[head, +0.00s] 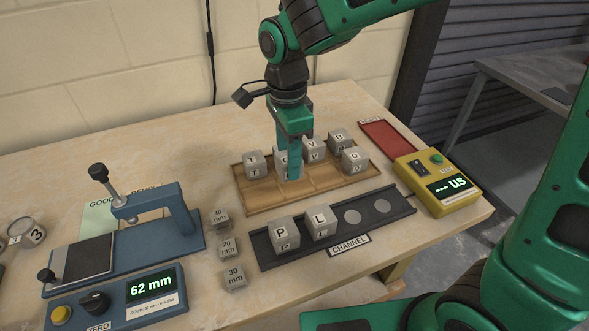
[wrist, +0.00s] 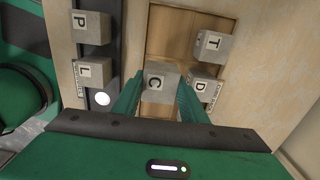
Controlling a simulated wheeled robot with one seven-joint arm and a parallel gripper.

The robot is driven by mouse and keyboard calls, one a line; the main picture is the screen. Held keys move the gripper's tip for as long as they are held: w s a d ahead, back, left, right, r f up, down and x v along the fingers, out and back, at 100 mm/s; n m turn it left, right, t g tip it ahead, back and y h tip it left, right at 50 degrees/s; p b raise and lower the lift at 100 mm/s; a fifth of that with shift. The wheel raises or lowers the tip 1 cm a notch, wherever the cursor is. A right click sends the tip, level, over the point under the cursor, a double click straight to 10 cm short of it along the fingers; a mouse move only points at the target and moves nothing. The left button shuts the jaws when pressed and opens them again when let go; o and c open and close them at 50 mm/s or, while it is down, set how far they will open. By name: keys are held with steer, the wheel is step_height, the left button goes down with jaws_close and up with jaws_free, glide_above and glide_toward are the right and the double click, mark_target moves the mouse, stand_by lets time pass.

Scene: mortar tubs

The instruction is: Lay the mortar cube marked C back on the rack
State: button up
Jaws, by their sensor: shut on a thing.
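In the head view the near finger hides most of what is between the fingers. The wrist view shows bare rack (wrist: 172,30) beyond the cube. I cannot tell whether the cube touches the rack.
In front of the rack, a dark channel tray (head: 268,250) holds cubes P (head: 283,234) and L (head: 320,222), with two empty round spots at its right. A yellow meter (head: 436,182) and red tray (head: 386,139) stand right. A blue gauge (head: 150,225) stands left, near several small blocks (head: 228,248).

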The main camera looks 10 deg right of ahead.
steer(key=shift+w+d+f, duration=0.7)
steer(key=shift+d+f, duration=0.05)
steer(key=shift+d, duration=0.2)
steer(key=shift+f, duration=1.9)
steer(key=o, duration=1.2)
steer(key=shift+f, duration=0.15)
step_height(320, 180, up, 12)
steer(key=shift+r, duration=0.1)
